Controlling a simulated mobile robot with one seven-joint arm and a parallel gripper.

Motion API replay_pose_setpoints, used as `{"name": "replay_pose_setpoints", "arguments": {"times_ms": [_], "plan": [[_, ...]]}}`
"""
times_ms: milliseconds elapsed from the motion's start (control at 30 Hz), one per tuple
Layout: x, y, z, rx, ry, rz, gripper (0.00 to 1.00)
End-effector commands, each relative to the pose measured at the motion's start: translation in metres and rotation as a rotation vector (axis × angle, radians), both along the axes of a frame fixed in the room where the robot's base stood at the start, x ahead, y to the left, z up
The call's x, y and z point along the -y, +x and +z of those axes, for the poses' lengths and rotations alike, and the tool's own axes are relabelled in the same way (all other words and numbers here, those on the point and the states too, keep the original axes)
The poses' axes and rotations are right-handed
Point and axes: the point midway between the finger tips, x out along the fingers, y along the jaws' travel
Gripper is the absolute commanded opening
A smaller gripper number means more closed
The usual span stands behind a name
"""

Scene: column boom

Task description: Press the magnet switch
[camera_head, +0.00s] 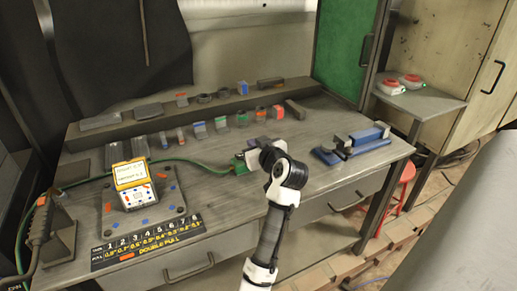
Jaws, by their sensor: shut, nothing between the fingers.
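No part is clearly readable as the magnet switch. A small green block (241,168) on the bench, at the end of a green cable, is one candidate, partly covered by my arm. A yellow-and-white box (134,184) with labels and small coloured marks on a dark square plate (172,190) is another. My gripper (262,156) is at the end of my arm, in front of the middle of the bench and close beside the green block in the picture. It is shut and empty. Its fingertips are largely hidden by the wrist, so contact cannot be told.
Small tools and coloured blocks line the raised back shelf (215,103) and the bench behind my gripper. A blue vise-like tool (352,143) lies to the right. A numbered strip (146,240) is at the front left. Two red-topped items (410,79) stand on a side table.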

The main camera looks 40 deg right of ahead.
Motion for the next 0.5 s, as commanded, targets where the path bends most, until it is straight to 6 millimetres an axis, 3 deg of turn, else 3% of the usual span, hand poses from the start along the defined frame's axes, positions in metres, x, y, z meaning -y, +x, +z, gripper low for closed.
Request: {"name": "replay_pose_setpoints", "arguments": {"times_ms": [33,100,300,500], "plan": [[-0.002,0.005,0.013,0.000,-0.002,0.002,0.00],[-0.004,-0.016,0.007,0.003,-0.003,-0.004,0.00],[-0.012,-0.059,0.019,0.002,-0.003,-0.002,0.00],[-0.017,-0.085,0.027,0.003,-0.002,-0.001,0.00]]}}
